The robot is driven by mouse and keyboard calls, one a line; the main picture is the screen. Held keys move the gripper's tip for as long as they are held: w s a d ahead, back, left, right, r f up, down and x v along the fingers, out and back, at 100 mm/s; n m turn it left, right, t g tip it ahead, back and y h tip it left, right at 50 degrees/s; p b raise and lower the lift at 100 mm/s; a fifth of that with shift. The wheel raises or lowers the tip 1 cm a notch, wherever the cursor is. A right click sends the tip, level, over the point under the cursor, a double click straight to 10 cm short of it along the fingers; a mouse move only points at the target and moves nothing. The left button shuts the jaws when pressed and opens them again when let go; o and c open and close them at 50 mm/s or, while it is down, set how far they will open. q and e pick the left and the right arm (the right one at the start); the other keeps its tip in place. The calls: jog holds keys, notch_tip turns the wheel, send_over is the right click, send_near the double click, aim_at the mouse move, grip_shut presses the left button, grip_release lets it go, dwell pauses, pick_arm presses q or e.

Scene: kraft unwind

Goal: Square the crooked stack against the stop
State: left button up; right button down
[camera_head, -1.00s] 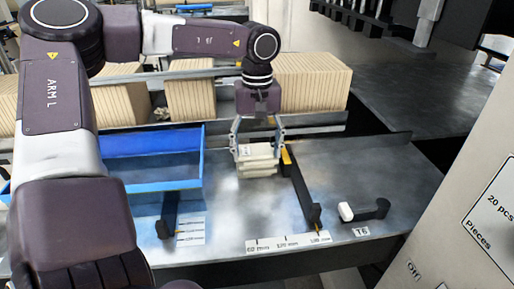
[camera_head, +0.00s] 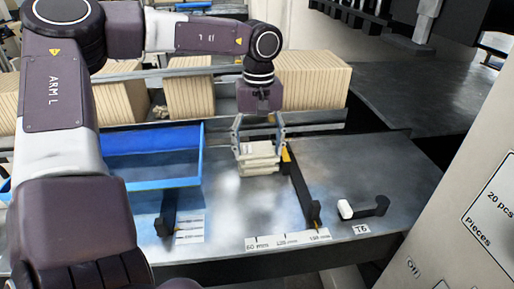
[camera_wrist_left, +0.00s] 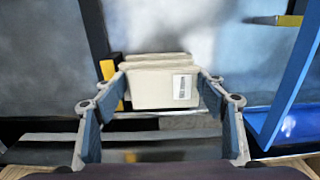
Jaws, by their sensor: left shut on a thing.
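The crooked stack (camera_head: 260,168) is several pale flat pieces on the grey metal table, with the layers visibly stepped. A white label shows on its top piece. My left gripper (camera_head: 259,149) points down with its fingers on both sides of the upper stack, shut on it. In the left wrist view, the stack (camera_wrist_left: 155,90) lies between the two fingertips (camera_wrist_left: 163,77). The stop (camera_head: 302,190), a dark bar with a yellow end, stands just right of the stack. I cannot tell whether they touch. My right gripper is not in view.
A blue tray (camera_head: 152,184) stands left of the stack. A dark bar (camera_head: 169,212) lies below the tray beside a printed scale. A dark handle with a white end (camera_head: 346,209) sits at the right. Cardboard bundles (camera_head: 312,78) line the back.

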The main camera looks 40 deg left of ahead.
pick_arm(q)
jog(key=shift+w+d, duration=0.55)
jog(key=shift+w, duration=0.15)
dwell(1.7)
jog(key=shift+s, duration=0.1)
dwell(0.5)
jog(key=o, duration=1.2)
jog(key=shift+f, duration=0.1)
jog(key=shift+o, duration=0.2)
jog(key=shift+a, duration=0.1)
notch_tip(320, 180, up, 12)
